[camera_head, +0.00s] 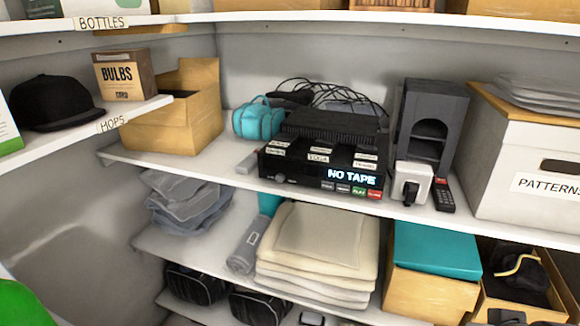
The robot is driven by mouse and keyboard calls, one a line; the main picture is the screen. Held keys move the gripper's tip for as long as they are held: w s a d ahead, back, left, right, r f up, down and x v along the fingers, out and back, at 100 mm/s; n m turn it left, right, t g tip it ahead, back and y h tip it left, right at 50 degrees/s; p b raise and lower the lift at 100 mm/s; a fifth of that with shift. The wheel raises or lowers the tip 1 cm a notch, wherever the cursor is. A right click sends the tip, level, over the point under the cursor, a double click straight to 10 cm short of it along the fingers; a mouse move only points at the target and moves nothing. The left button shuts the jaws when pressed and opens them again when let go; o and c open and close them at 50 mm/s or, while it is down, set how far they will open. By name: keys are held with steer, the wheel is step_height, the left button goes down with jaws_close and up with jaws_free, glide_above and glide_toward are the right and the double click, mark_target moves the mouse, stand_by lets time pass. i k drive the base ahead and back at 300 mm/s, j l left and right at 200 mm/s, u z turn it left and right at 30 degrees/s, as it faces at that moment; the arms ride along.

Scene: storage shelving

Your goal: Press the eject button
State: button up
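A black tape player (322,160) stands on the middle shelf, with a lit display (352,177) that reads "NO TAPE". A row of small buttons runs along the lower right of its front: two dark ones, a green button (358,192) and a red button (374,195). Their labels are too small to read surely, so I cannot tell which is eject. Several labelled tapes or cases (319,157) sit on its top. A round knob shows on the left of its front. My gripper is not in view.
A white plug-like device (411,181) and a remote (443,195) lie just right of the player. A dark grey unit (432,122) and a white "PATTERNS" box (530,165) stand further right. Free shelf shows to the left.

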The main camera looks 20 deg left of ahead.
mark_target(326, 186)
steer(key=k+j+u, duration=0.1)
steer(key=k, duration=0.45)
steer(key=k+j+u, duration=0.15)
steer(key=k+j, duration=0.15)
steer(key=k, duration=0.2)
steer(key=k+j+u, duration=0.1)
steer(key=k+j, duration=0.2)
steer(key=k, duration=0.2)
steer(key=i+l, duration=0.1)
steer(key=i, duration=0.45)
